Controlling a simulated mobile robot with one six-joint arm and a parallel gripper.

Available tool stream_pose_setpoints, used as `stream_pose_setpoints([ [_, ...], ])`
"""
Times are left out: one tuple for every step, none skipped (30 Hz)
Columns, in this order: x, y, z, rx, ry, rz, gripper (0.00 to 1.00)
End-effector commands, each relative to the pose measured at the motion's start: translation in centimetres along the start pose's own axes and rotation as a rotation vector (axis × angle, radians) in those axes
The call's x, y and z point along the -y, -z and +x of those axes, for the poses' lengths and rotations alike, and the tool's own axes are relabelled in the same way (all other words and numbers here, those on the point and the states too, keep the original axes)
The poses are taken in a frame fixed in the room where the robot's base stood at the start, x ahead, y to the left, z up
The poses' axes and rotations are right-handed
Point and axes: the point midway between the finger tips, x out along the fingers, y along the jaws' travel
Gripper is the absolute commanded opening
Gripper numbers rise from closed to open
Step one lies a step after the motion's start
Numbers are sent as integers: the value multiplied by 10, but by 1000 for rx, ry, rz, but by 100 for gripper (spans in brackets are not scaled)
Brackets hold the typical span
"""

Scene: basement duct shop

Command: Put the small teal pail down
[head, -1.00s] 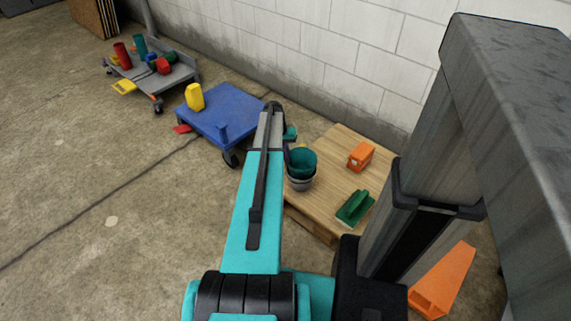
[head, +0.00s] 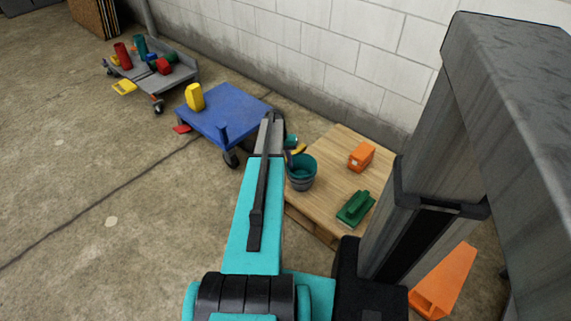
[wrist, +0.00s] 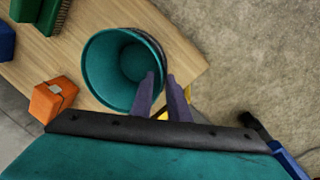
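The small teal pail (head: 301,165) is upright over the near left part of the wooden pallet (head: 333,150). Its teal inside faces up in the wrist view (wrist: 125,68). A grey outer wall (head: 301,185) shows close around and below it, like a second pail it sits in; how deep it sits cannot be seen. My gripper (wrist: 161,75) is at the pail's rim, one finger inside and one outside, shut on the wall. The fingers are mostly hidden by my arm in the head view.
On the pallet are an orange block-like item (head: 361,156), a green brush-like item (head: 355,208) and a yellow item (head: 299,149) behind the pail. A blue dolly (head: 222,112) with a yellow object (head: 195,97) stands left. A block wall (head: 350,60) runs behind.

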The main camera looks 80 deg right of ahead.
Motion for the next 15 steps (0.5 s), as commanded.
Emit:
stream_pose_setpoints([
  [0, 0, 0, 0, 0, 0, 20],
  [0, 0, 0, 0, 0, 0, 20],
  [0, 0, 0, 0, 0, 0, 20],
  [0, 0, 0, 0, 0, 0, 20],
  [0, 0, 0, 0, 0, 0, 20],
  [0, 0, 0, 0, 0, 0, 20],
  [0, 0, 0, 0, 0, 0, 20],
  [0, 0, 0, 0, 0, 0, 20],
  [0, 0, -1, 0, 0, 0, 20],
  [0, 0, -1, 0, 0, 0, 20],
  [0, 0, -2, 0, 0, 0, 20],
  [0, 0, -3, -1, 0, 0, 20],
  [0, 0, -4, -1, 0, 0, 20],
  [-1, 0, -5, -1, 0, 0, 20],
  [-1, 0, -8, -1, 0, 0, 20],
])
